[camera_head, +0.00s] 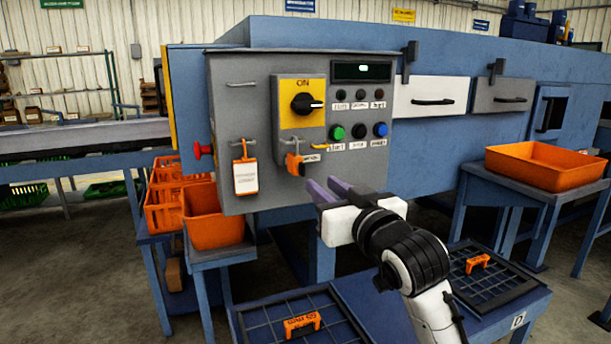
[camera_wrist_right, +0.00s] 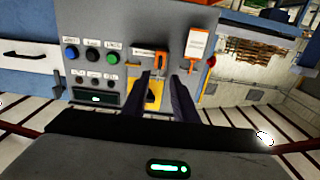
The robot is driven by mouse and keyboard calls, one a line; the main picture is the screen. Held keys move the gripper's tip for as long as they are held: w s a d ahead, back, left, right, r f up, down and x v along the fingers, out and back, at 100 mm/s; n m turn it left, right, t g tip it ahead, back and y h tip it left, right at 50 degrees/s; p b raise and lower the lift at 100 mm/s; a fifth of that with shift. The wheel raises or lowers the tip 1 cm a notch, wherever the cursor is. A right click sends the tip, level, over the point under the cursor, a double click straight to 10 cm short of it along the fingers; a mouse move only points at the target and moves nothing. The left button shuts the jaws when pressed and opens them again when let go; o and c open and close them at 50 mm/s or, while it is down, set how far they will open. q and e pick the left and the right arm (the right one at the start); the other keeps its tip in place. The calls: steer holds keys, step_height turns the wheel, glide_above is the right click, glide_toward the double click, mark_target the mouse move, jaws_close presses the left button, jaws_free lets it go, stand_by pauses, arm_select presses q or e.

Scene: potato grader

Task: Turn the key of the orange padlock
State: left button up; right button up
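The orange padlock (camera_head: 293,162) hangs on the front of the grey control panel (camera_head: 240,115), below the yellow ON switch plate (camera_head: 288,118). A dark piece sits at its lower right; I cannot tell clearly whether it is the key. The padlock also shows in the right wrist view (camera_wrist_right: 162,62), which is turned upside down, beyond and between my fingers. My right gripper (camera_head: 320,182) is open and empty, below and to the right of the padlock, pointing at the panel. In the right wrist view its two dark fingers (camera_wrist_right: 165,76) stand apart. My left gripper is not in view.
A white tag (camera_head: 246,177) on an orange hook hangs left of the padlock. Green, black and blue buttons (camera_head: 359,131) are at right. Below stands a blue table with grated frames (camera_head: 300,325). Orange crates stand at left (camera_head: 212,230) and right (camera_head: 545,168).

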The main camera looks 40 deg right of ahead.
mark_target(304, 170)
steer(key=x, duration=1)
steer(key=shift+d, duration=0.1)
steer(key=shift+c, duration=0.5)
jaws_close()
